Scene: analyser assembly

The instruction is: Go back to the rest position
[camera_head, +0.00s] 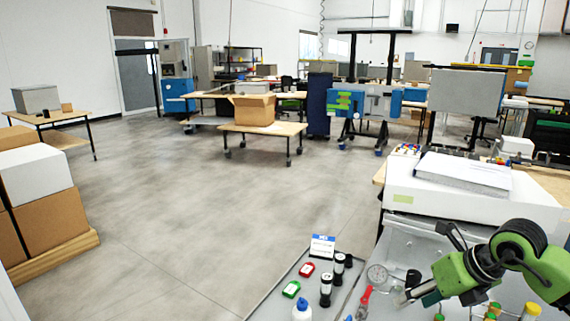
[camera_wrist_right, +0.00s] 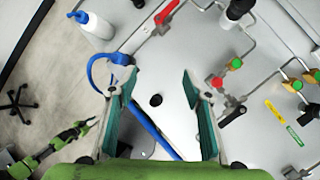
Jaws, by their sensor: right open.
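My right gripper (camera_head: 407,293) is at the lower right of the head view, above the grey metal panel of the analyser assembly (camera_head: 412,236). In the right wrist view, its two teal fingers (camera_wrist_right: 150,84) stand wide apart with nothing held between them. A blue tube (camera_wrist_right: 150,125) runs below and between the fingers, and a small black round part (camera_wrist_right: 155,100) shows on the panel between them. At the lower left of the wrist view is a green arm that looks like my left one, with a small gripper (camera_wrist_right: 88,126); its jaws are too small to read.
Near the right gripper are a pressure gauge (camera_head: 376,275), a red-handled valve (camera_head: 365,298), black-capped vials (camera_head: 326,290) and a white bottle (camera_head: 302,310). A white box (camera_head: 400,200) with papers stands behind the arm. Cartons (camera_head: 48,212) stand at left; the middle floor is free.

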